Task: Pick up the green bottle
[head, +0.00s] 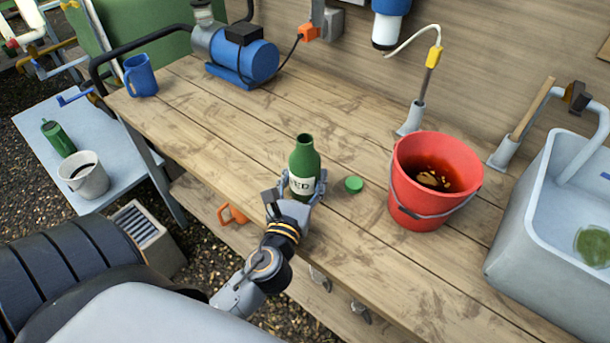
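The green bottle (304,159) with a pale label stands upright at the middle of the wooden bench, its top uncapped. Part of a dark word ending in "ED" shows on the label. My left gripper (303,186) is low at the bottle's near side, with one finger on each side of it. The fingers lie very close to the glass; I cannot tell whether they press on it. The bottle's base is hidden behind the gripper. My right gripper is not in view.
A green cap (353,184) lies right of the bottle. A red bucket (430,205) with brown liquid and a grey sink (520,260) stand further right. A blue pump (243,62) and blue mug (140,76) are at the back.

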